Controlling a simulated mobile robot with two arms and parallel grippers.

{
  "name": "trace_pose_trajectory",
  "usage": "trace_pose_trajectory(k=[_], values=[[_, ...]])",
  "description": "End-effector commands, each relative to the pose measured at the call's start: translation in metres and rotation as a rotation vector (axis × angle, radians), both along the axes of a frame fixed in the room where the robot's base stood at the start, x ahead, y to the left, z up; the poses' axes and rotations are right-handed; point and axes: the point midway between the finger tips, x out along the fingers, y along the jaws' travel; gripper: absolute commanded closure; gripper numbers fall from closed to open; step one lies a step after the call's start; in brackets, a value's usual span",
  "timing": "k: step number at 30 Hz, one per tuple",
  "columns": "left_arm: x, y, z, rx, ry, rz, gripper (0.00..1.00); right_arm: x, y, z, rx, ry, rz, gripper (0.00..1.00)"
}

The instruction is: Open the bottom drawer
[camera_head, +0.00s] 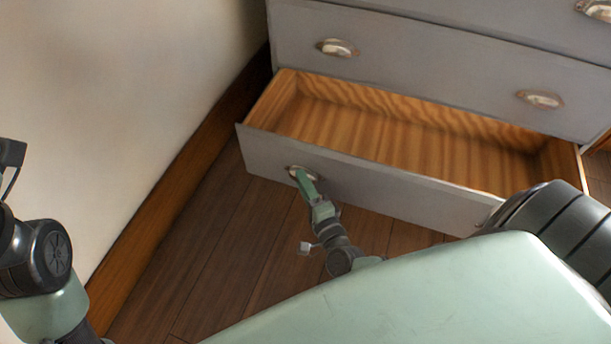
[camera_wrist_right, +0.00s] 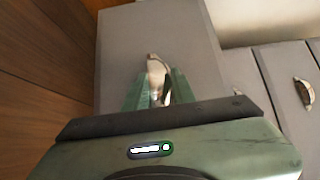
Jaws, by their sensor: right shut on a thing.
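The bottom drawer (camera_head: 400,203) of the grey dresser is pulled well out, and its bare wooden inside shows empty. My right gripper (camera_head: 303,179) is at the left cup handle (camera_head: 291,172) on the drawer's front and is shut on it. In the right wrist view, the handle (camera_wrist_right: 154,66) sits between the two green fingers of my right gripper (camera_wrist_right: 157,88), against the grey drawer front (camera_wrist_right: 190,40). The drawer's right handle is hidden behind my arm. My left arm shows at the left edge, but its gripper is out of view.
The closed drawer above (camera_head: 430,70) has two metal cup handles. A pale wall (camera_head: 120,90) with a brown wooden baseboard (camera_head: 190,150) runs along the left, close to the drawer's left corner. Bare dark plank floor (camera_head: 215,250) lies in front of the drawer.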

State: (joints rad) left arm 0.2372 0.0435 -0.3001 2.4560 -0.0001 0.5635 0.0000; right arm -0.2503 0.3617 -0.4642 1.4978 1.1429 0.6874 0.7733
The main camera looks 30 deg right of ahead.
Motion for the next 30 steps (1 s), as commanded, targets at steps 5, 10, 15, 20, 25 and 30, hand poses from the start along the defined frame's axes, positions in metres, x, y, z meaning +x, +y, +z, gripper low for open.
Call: trace_pose_trajectory(k=[5,10,15,20,25,30], values=[[0.000,0.000,-0.001,0.000,0.001,0.000,0.64,-0.005,0.003,-0.010,0.006,0.022,0.006,1.00],[0.000,0.000,-0.001,0.000,0.001,-0.001,0.64,-0.005,0.003,-0.010,0.007,0.022,0.006,1.00],[0.001,0.000,-0.001,0.001,0.002,-0.001,0.64,-0.004,0.002,-0.008,0.004,0.018,0.004,0.58],[0.001,0.000,-0.001,0.001,0.002,-0.001,0.64,-0.003,0.001,-0.005,0.002,0.012,0.003,0.58],[0.000,0.000,0.001,0.000,0.001,-0.001,0.64,-0.002,0.001,-0.002,0.001,0.008,0.002,0.58],[0.006,0.001,-0.001,-0.002,0.036,0.000,0.64,-0.002,0.000,0.018,0.002,0.006,0.000,0.58]])
